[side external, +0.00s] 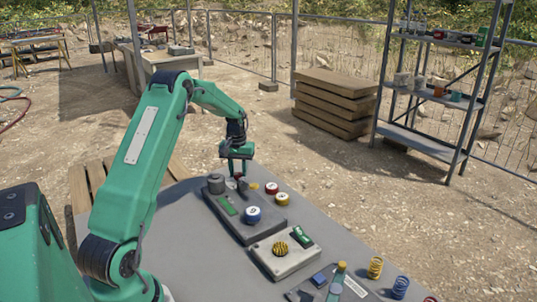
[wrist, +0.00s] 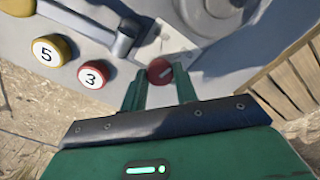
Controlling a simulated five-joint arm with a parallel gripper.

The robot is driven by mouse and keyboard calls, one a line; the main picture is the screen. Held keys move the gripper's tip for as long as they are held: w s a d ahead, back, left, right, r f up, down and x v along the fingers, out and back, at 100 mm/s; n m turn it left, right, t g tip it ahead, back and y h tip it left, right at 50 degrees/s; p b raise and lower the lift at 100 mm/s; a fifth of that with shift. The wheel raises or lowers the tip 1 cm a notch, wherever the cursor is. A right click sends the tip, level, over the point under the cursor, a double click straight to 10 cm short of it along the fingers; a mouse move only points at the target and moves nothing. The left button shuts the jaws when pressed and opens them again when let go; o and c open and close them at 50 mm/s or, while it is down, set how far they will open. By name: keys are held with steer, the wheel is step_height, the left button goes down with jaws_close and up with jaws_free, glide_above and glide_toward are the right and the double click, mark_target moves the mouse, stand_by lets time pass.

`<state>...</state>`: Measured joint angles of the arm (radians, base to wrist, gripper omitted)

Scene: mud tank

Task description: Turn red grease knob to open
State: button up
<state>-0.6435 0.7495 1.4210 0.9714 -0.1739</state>
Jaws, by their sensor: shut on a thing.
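The red grease knob (wrist: 160,70) is a small round red knob with a pale pointer line, on a light plate of the panel in the wrist view. The line slants up to the right. My gripper (wrist: 160,80) has its two green fingers on either side of the knob, shut on it. In the side external view my gripper (side external: 238,172) points down at the far end of the dark panel (side external: 262,232). The knob is largely hidden there by the fingers.
Close by are a grey lever (wrist: 124,40), a red button marked 3 (wrist: 93,74), a yellow button marked 5 (wrist: 51,50) and a grey cylinder (side external: 216,184). A blue-rimmed button (side external: 253,214) and a box with a striped yellow knob (side external: 280,248) stand nearer the camera.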

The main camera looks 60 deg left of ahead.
mark_target(238, 174)
steer(key=shift+r+m, duration=0.1)
steer(key=shift+m, duration=1.6)
steer(key=o, duration=1)
steer(key=shift+r, duration=3.9)
